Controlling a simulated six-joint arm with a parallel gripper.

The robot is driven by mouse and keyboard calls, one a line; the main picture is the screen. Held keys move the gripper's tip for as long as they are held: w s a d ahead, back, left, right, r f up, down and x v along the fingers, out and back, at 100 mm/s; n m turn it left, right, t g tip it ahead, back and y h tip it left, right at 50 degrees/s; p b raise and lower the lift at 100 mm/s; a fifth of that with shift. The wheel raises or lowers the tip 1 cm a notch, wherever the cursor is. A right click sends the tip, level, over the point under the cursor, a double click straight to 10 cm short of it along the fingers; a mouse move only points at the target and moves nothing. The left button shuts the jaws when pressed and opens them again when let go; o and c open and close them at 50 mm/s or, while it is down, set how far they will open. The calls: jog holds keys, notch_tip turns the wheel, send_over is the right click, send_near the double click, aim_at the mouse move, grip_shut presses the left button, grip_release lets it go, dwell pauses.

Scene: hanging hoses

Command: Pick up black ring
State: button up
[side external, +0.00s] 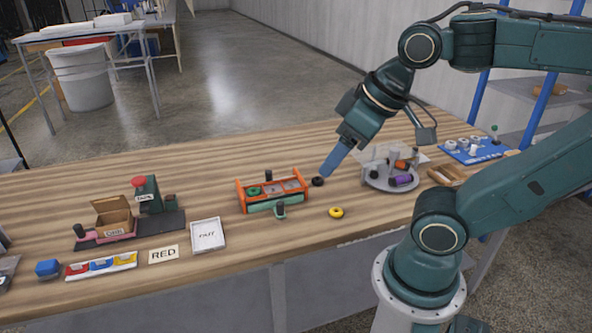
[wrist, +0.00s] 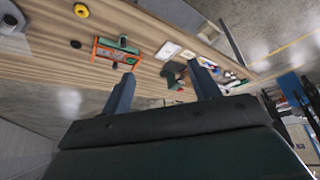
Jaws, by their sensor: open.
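The black ring (side external: 317,181) lies flat on the wooden table, just right of an orange-framed box. It also shows in the wrist view as a small dark spot (wrist: 75,44) left of both fingers. My gripper (side external: 326,174) points down and to the left, its tip close to the ring in the side picture; the height between them is hard to judge. In the wrist view my gripper (wrist: 163,75) has its two fingers wide apart with nothing between them, and the ring is outside them.
A yellow ring (side external: 336,212) lies nearer the table's front edge. The orange box (side external: 240,196) holds a green ring (side external: 254,191). A round grey tray (side external: 375,183) with several parts stands to the right. A white OUT tray (side external: 208,235) is at left. Bare wood surrounds the black ring's front side.

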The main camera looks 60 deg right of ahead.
jog(key=w+d+f+m+g+h, duration=0.1)
jog(key=w+d+f+m+g, duration=0.2)
jog(key=w+d+m, duration=0.9)
jog(key=w+d+f+m+g, duration=0.1)
jog(key=d+f, duration=0.3)
jog(key=d, duration=0.3)
jog(key=w+d+f, duration=0.2)
jog(key=d+f, duration=0.3)
jog(key=d, duration=0.3)
jog(key=w+d+f+m+g+y, duration=0.1)
jog(key=d+f, duration=0.4)
jog(key=d, duration=0.3)
jog(key=shift+w+d+f+m+g, duration=0.2)
jog(key=shift+w+m+g, duration=0.1)
jog(key=shift+w, duration=0.1)
jog(key=shift+f, duration=0.1)
send_over(318, 181)
jog(key=d, duration=0.1)
jog(key=shift+w+f, duration=0.15)
jog(key=shift+f, duration=1.95)
jog(key=shift+w+f, duration=0.1)
jog(key=shift+f, duration=2)
